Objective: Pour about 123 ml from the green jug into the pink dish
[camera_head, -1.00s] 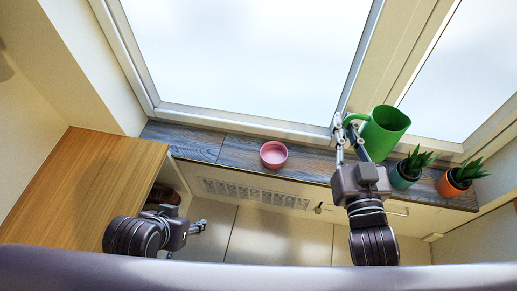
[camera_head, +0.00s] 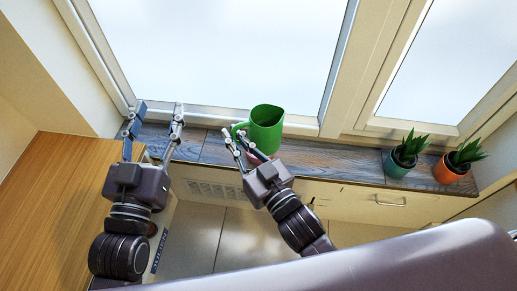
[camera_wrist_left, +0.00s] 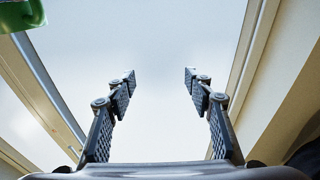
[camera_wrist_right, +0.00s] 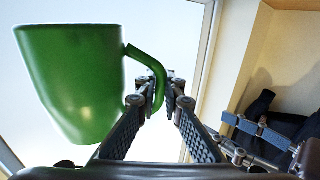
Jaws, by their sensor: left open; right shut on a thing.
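My right gripper (camera_head: 238,136) is shut on the handle of the green jug (camera_head: 267,128). The jug appears close to upright, above the sill; its contents cannot be seen. In the right wrist view the jug (camera_wrist_right: 72,85) fills the left side, its handle between the fingers (camera_wrist_right: 170,82). The pink dish (camera_head: 257,155) is mostly hidden behind the jug and my right gripper; only a bit of pink shows. My left gripper (camera_head: 158,110) is open and empty, left of the jug. In the left wrist view the jug's green edge (camera_wrist_left: 22,14) shows at top left.
The dark wooden sill (camera_head: 330,160) runs under the window. A teal-potted plant (camera_head: 400,165) and an orange-potted plant (camera_head: 452,172) stand at its right. A wooden cabinet top (camera_head: 60,190) is at the left. The sill between jug and plants is clear.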

